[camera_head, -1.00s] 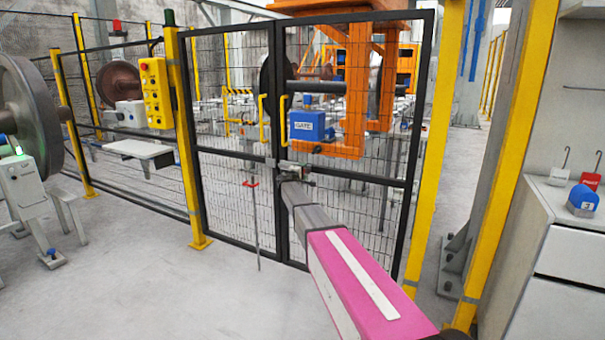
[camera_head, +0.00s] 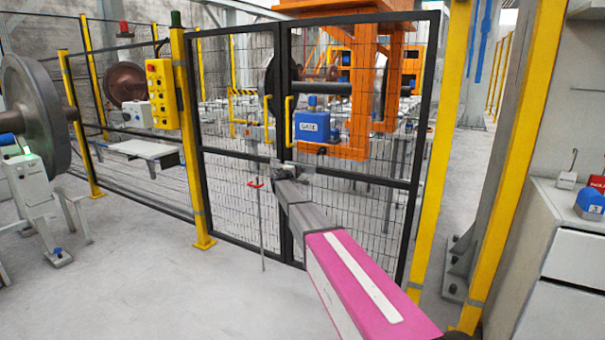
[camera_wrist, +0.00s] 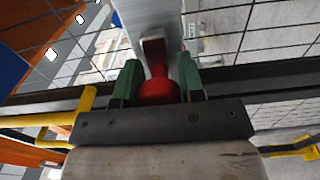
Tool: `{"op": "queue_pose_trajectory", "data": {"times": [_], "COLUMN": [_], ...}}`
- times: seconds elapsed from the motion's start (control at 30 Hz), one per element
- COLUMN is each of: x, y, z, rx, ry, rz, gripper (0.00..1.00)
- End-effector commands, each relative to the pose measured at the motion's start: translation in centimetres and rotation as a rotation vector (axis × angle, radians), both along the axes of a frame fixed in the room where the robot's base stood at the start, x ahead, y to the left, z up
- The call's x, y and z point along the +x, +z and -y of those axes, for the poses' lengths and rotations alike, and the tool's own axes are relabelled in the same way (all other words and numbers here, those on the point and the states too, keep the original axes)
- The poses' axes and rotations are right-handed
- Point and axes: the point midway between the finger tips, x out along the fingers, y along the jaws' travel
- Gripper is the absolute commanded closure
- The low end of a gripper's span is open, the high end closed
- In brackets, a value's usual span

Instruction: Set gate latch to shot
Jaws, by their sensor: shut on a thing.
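The gate (camera_head: 345,183) is a black-framed mesh gate with two leaves, which look closed in line with each other. The gate latch (camera_head: 284,168) sits at mid height where the leaves meet, mostly hidden by my arm end. My gripper (camera_head: 284,176) is at the latch in the head view. In the wrist view my gripper (camera_wrist: 158,82) has its green fingers on either side of a red knob (camera_wrist: 158,92) and is shut on it. A grey metal part (camera_wrist: 155,20) lies behind the knob. How far the bolt reaches across is not clear.
A white cabinet (camera_head: 560,250) stands at right. The floor (camera_head: 150,290) in front at left is clear.

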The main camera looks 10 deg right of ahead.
Motion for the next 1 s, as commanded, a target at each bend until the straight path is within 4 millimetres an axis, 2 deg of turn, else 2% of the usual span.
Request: {"op": "queue_pose_trajectory", "data": {"times": [0.17, 0.2, 0.27, 0.67, 0.87, 1.0], "x": [0.3, 0.3, 0.3, -0.2, -2.0, -4.0], "y": [0.0, 0.0, 0.0, 0.0, 0.0, 0.0], "z": [-0.4, -0.5, -0.4, -0.5, -1.6, -3.2], "rx": [0.001, 0.001, 0.0, -0.001, 0.0, 0.001], "ry": [0.011, 0.012, 0.011, 0.007, 0.007, 0.009], "rz": [-0.001, -0.001, -0.001, -0.001, 0.0, -0.001], "gripper": [1.0, 0.58, 0.4, 0.4, 0.4, 0.4]}}
